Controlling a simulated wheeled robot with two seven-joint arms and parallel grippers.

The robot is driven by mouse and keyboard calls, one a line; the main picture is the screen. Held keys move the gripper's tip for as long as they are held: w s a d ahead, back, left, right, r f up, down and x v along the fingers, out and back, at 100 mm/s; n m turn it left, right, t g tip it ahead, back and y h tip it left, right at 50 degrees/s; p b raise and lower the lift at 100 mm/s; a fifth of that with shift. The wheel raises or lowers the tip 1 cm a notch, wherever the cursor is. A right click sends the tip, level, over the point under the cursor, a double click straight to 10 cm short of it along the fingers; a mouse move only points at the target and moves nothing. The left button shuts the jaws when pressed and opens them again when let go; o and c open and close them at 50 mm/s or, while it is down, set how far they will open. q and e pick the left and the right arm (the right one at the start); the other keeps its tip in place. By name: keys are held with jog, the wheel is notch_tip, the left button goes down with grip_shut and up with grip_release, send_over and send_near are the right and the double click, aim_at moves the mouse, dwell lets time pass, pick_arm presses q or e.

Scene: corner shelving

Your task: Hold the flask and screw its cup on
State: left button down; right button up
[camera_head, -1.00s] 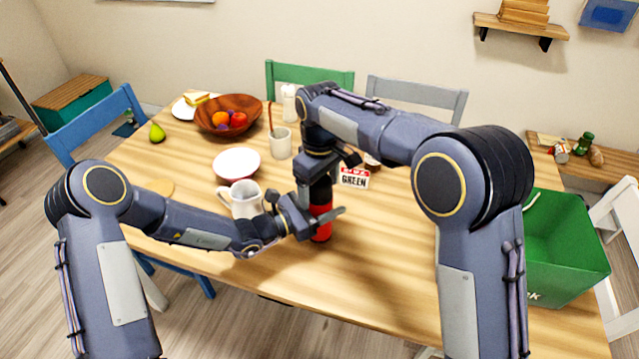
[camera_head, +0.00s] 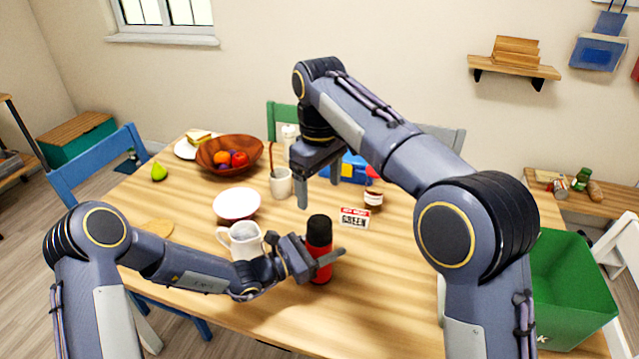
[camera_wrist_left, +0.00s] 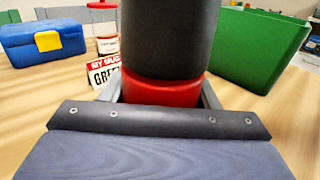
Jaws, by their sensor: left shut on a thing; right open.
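The flask (camera_head: 322,271) has a red body and stands upright on the wooden table. Its black cup (camera_head: 319,231) sits on top of it. My left gripper (camera_head: 325,261) is shut on the red body, below the cup. In the left wrist view the red body (camera_wrist_left: 161,92) shows between the fingers, with the black cup (camera_wrist_left: 168,40) above it filling the top middle. My right gripper (camera_head: 318,190) is open and empty, pointing down above and behind the flask, apart from the cup. Whether the cup is fully tight cannot be seen.
A white pitcher (camera_head: 243,243) stands just left of the flask. A sign reading GREEN (camera_head: 354,218), a jar (camera_head: 373,199) and a mug (camera_head: 281,184) stand behind it. A green crate (camera_head: 575,290) is at the right. The table in front is clear.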

pick_arm(q)
jog(key=shift+c, duration=2.2)
grip_release()
pick_arm(e)
jog(key=shift+f+b, duration=0.35)
pick_arm(q)
jog(key=v, duration=0.8)
